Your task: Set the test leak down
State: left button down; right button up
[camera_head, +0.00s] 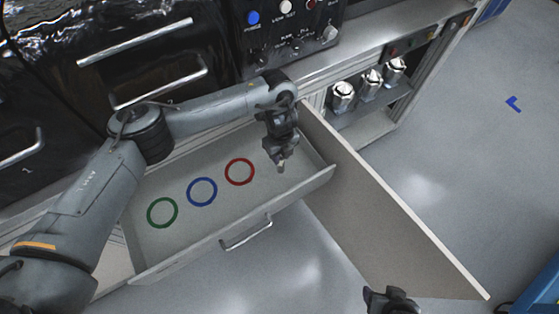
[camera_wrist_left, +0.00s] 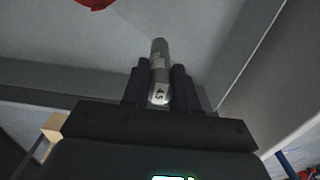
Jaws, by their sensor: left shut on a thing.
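The test leak is a small grey cylinder (camera_wrist_left: 159,75) with a pale label band and a white end marked with digits. My left gripper (camera_wrist_left: 160,88) is shut on it, one dark finger on each side. In the head view the left gripper (camera_head: 281,153) hangs over the right part of an open drawer (camera_head: 215,228), and the tip of the test leak (camera_head: 281,168) shows below the fingers. The drawer floor bears a green ring (camera_head: 149,211), a blue ring (camera_head: 188,192) and a red ring (camera_head: 227,174); the leak is right of the red one. My right gripper (camera_head: 391,299) shows only partly at the bottom edge.
A grey open door panel (camera_head: 385,225) stands close to the drawer's right side. Several metal canisters, one of them (camera_head: 343,95), stand on a shelf behind it. A control panel (camera_head: 290,35) with coloured buttons is at the back.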

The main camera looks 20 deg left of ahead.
pick_arm(q)
notch_tip(320, 180, down, 4)
jog(key=shift+r+b, duration=0.15)
jog(key=shift+b, duration=0.7)
jog(key=shift+r, duration=0.1)
jog(key=c, duration=1.3)
grip_release()
jog(key=shift+f, duration=0.2)
jog(key=o, duration=0.4)
jog(key=shift+o, duration=0.2)
